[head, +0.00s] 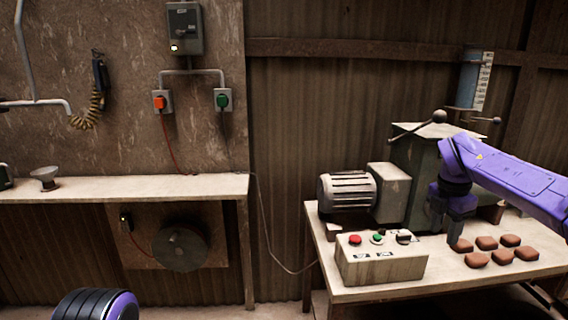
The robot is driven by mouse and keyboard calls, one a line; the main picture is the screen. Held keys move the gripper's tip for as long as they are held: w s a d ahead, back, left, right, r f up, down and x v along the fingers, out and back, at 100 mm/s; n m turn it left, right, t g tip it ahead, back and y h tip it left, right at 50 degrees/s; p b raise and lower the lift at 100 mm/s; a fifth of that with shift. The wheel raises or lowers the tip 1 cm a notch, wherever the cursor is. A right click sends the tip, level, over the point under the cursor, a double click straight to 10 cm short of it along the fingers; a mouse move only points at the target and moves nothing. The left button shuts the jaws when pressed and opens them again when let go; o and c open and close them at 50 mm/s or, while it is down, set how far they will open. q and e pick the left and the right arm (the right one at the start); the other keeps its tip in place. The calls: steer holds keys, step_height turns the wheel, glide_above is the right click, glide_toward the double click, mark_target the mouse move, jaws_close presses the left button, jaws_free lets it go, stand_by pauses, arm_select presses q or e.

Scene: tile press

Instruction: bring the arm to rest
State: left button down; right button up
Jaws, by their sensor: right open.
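My right arm (510,180) is purple and comes in from the right over the table. Its gripper (446,228) points down, open, with nothing visible between its fingers. It is in front of the green press housing (412,165), just left of several reddish-brown tiles (486,243) lying on the table. One fingertip looks close to the leftmost tile (462,246); I cannot tell whether they touch. My left gripper is not in view.
The table (440,288) also holds a control box (382,264) with red and green buttons and a motor (347,191). A shelf (130,188) runs along the left wall, with a small funnel-shaped thing (45,177). A gauge (474,80) stands behind the press.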

step_height(320, 180, down, 13)
steer(key=w+n+t+h, duration=0.1)
steer(key=n+t+h, duration=0.2)
steer(key=n+h, duration=0.85)
steer(key=s+a+f+n+t+y+p, duration=0.1)
steer(key=s+a+f+n+t+y, duration=0.2)
steer(key=f+n, duration=0.55)
steer(key=s+a+f+n+t+y, duration=0.2)
steer(key=s+a+f+n, duration=0.3)
steer(key=n, duration=0.6)
steer(key=s+a+f+n+g+y, duration=0.1)
steer(key=s+a+f+n+y, duration=0.15)
steer(key=s+f+n, duration=0.8)
steer(key=s+d+f+n+g+y+p, duration=0.1)
steer(key=s+g, duration=0.1)
steer(key=s, duration=0.9)
steer(key=s+d+f+n+g, duration=0.1)
steer(key=s+f+g, duration=0.1)
steer(key=s, duration=0.9)
steer(key=shift+s+d+n+y+p, duration=0.2)
steer(key=shift+d+n+y+p, duration=0.1)
steer(key=shift+n+y+p, duration=0.1)
